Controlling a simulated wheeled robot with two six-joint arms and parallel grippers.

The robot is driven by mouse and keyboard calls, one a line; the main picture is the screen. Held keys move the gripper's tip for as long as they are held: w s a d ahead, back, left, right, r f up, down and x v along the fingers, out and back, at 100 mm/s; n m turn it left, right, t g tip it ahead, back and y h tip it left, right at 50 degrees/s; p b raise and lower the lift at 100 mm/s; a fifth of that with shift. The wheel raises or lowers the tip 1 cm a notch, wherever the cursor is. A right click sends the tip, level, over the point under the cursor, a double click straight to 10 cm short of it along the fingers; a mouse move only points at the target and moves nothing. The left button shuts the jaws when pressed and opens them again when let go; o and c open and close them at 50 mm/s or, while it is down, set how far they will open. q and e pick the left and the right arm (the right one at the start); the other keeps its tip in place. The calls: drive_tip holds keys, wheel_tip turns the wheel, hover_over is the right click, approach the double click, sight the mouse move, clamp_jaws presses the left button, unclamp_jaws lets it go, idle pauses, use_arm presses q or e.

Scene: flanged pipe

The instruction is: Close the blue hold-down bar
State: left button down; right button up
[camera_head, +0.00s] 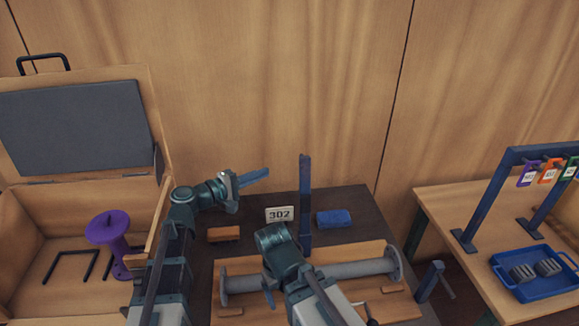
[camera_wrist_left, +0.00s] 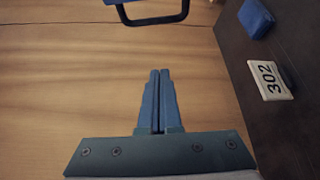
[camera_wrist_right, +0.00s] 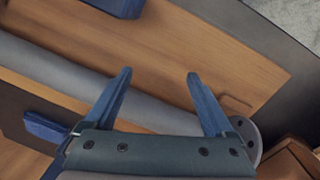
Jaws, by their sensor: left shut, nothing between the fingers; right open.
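The blue hold-down bar (camera_head: 305,195) stands upright behind the pipe in the head view, raised off it. A blue piece with a dark loop (camera_wrist_left: 150,12), at the top of the left wrist view, looks like part of it. The grey flanged pipe (camera_head: 350,270) lies on a wooden board. My left gripper (camera_head: 266,173) is shut and empty, left of the bar's upper part and apart from it. Its closed fingers also show in the left wrist view (camera_wrist_left: 160,72). My right gripper (camera_wrist_right: 158,78) is open above the pipe (camera_wrist_right: 75,75); its arm hides part of the pipe in the head view.
A 302 sign (camera_head: 279,214), a blue block (camera_head: 333,218) and an orange-brown block (camera_head: 223,234) sit near the bar's base. A blue post (camera_head: 430,281) stands at right. An open wooden box (camera_head: 20,215) holds a purple spool (camera_head: 108,228). A blue tray (camera_head: 530,288) rests on the right table.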

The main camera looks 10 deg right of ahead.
drive_tip(key=shift+f+b, duration=0.45)
drive_tip(key=shift+r+p, duration=0.3)
use_arm(q)
drive_tip(key=w+d, duration=0.1)
drive_tip(key=d, duration=0.8)
drive_tip(key=shift+d, duration=0.2)
drive_tip(key=shift+f, duration=0.1)
drive_tip(key=shift+s, duration=0.1)
